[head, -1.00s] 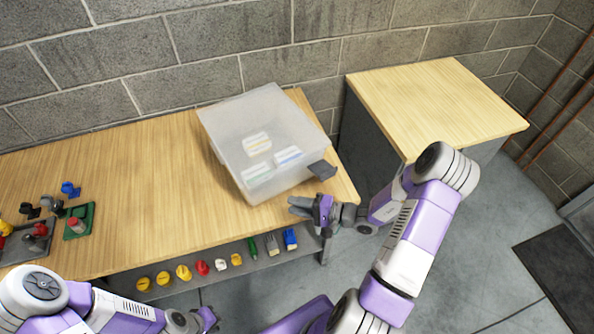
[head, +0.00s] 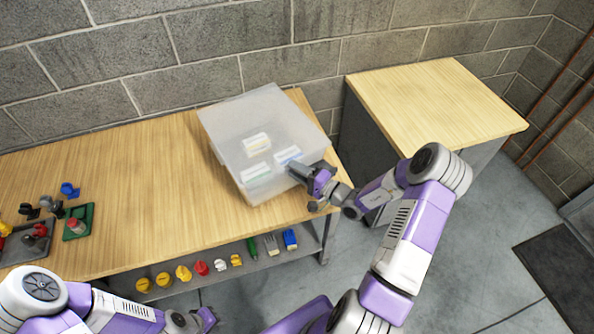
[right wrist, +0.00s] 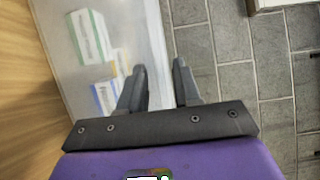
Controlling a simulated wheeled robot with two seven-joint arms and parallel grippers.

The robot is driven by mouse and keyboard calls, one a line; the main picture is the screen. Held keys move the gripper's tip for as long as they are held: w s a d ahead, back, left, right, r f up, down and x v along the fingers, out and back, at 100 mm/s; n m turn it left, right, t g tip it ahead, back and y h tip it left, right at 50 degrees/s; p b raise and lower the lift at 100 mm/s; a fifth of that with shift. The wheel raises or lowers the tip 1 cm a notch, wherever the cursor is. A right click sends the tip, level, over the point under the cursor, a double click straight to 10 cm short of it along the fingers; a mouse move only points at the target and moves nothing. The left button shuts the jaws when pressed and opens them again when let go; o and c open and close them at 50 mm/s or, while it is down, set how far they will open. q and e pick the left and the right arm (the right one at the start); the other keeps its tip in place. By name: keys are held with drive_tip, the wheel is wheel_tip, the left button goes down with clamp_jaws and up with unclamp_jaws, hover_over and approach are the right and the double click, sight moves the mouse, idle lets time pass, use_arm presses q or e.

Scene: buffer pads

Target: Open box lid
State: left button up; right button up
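The translucent box (head: 228,128) stands on the wooden table with its lid (head: 262,108) lying over the top. White packets (head: 256,143) show through it. My right gripper (head: 300,174) is at the box's right front corner, where it covers the dark tab. In the right wrist view its fingers (right wrist: 160,85) are apart, with the left finger over the box edge (right wrist: 157,45) and the right finger over the floor. I cannot tell whether they touch the tab. My left gripper (head: 207,318) shows only partly at the bottom edge, and its opening is unclear.
The wooden table (head: 130,170) is clear left of the box. Parts trays (head: 78,222) sit at its far left. Several small coloured parts (head: 202,267) lie on the lower shelf. A wood-topped cabinet (head: 430,100) stands to the right, with a gap between.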

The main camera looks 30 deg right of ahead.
clamp_jaws()
idle(1.4)
